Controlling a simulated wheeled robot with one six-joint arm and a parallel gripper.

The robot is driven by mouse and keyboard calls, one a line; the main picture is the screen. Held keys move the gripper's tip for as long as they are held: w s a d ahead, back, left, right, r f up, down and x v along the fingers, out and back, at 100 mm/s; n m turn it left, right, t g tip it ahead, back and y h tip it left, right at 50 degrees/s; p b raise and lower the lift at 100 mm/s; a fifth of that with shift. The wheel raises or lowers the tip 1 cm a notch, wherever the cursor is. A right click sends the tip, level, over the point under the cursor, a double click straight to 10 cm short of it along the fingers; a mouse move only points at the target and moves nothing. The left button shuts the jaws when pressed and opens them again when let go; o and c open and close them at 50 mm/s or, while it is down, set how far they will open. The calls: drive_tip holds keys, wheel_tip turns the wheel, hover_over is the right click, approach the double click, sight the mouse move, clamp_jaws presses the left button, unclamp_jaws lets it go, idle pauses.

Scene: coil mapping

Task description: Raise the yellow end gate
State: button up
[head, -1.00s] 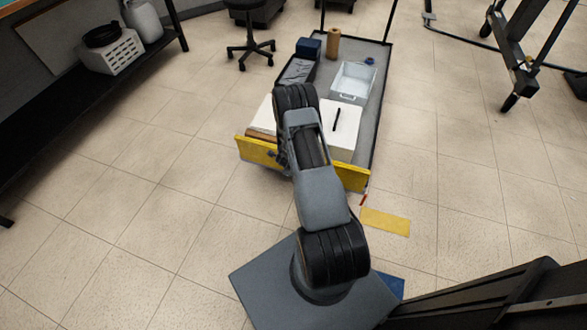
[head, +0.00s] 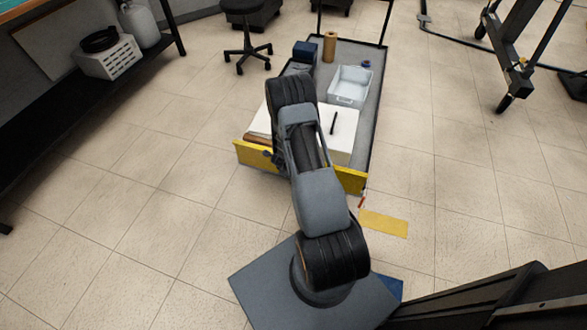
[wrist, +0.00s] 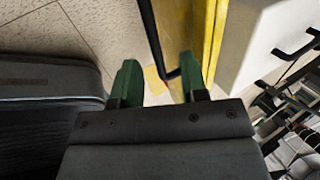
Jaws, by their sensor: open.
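The yellow end gate (head: 350,179) is a long board across the near end of a grey cart (head: 364,125). My arm crosses in front of its middle in the head view and hides that part. In the wrist view the gate (wrist: 204,32) runs down from the top, right of centre, with a dark edge along its left side. My gripper (wrist: 158,80) is open, with two green fingers apart. The right finger overlaps the gate's lower part in the picture; I cannot tell whether they touch. The gripper itself is hidden in the head view.
On the cart are a white block (head: 343,128), a pale bin (head: 350,86), a brown roll (head: 329,46) and a dark blue box (head: 304,51). A yellow floor patch (head: 384,223) lies right of the gate. A stool (head: 244,40) stands behind left. Floor on both sides is clear.

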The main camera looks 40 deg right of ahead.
drive_tip(key=p+v, duration=0.1)
drive_tip(key=v, duration=0.7)
drive_tip(key=shift+r+p, duration=0.15)
drive_tip(key=shift+p, duration=0.2)
drive_tip(key=s+a+n+g+y, duration=0.1)
drive_tip(key=s+a+n+y, duration=0.3)
drive_tip(key=n, duration=0.3)
drive_tip(key=a+r+n+g+y+p, duration=0.1)
drive_tip(key=a+r+n+p, duration=0.1)
drive_tip(key=a+r+n, duration=0.3)
drive_tip(key=a+r+n+y+p, duration=0.1)
drive_tip(key=a+r+n+p, duration=0.15)
drive_tip(key=r, duration=0.45)
drive_tip(key=s+a+r+n+p, duration=0.1)
drive_tip(key=s+r+n+p, duration=0.2)
drive_tip(key=r, duration=1)
drive_tip(key=s+a+r+n+t+h+p, duration=0.1)
drive_tip(key=r+n+p, duration=0.5)
drive_tip(key=r, duration=0.7)
drive_tip(key=s+a+r+n+t+p, duration=0.1)
drive_tip(key=s+a+r+n+p, duration=0.2)
drive_tip(key=r, duration=1.1)
drive_tip(key=s+n+p, duration=0.2)
drive_tip(key=s, duration=0.1)
drive_tip(key=shift+h, duration=0.4)
drive_tip(key=shift+s, duration=0.1)
